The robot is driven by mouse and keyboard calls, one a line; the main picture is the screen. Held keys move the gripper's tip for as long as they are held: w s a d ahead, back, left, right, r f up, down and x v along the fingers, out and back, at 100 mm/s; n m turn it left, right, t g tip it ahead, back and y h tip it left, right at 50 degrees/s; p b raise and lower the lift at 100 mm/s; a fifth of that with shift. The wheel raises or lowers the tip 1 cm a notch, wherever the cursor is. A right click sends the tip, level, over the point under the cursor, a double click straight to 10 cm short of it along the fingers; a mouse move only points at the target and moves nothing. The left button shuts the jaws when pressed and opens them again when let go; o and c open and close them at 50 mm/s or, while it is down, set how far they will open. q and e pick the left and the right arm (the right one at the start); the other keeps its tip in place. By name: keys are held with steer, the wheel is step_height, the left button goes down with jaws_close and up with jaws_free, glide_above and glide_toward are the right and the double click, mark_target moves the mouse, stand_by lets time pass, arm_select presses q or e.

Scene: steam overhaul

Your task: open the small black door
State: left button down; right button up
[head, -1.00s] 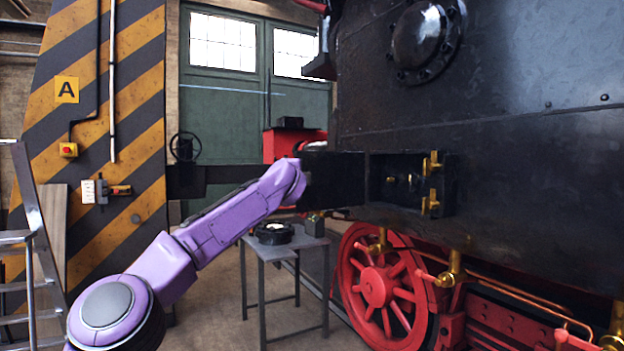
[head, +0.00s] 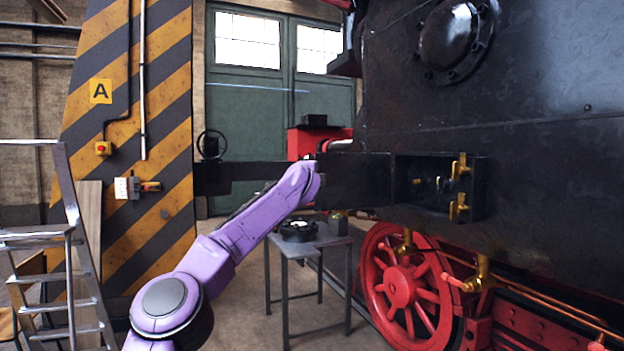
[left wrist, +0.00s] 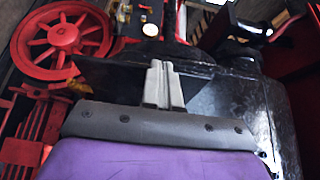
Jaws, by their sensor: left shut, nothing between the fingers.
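The small black door (head: 357,181) stands swung wide open to the left of a shallow black box (head: 432,187) on the engine's side. Brass fittings (head: 459,187) sit at the box's right edge, and its inside shows. My left arm reaches the door's free left edge in the head view; its fingers are hidden there. In the left wrist view, my left gripper (left wrist: 164,84) is shut and empty. A flat dark plate, probably the door (left wrist: 108,76), lies close by its fingers; I cannot tell whether they touch. My right gripper is not in view.
The black engine body fills the right, with a red wheel (head: 402,287) below the box. A small grey table (head: 325,238) holds a round black part (head: 298,230). A striped pillar (head: 165,110) and a stepladder (head: 70,240) stand left.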

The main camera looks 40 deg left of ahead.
arm_select(q)
steer(key=s+a+b+v, duration=0.1)
steer(key=b+v, duration=0.9)
steer(key=v, duration=0.3)
steer(key=shift+a+b, duration=0.35)
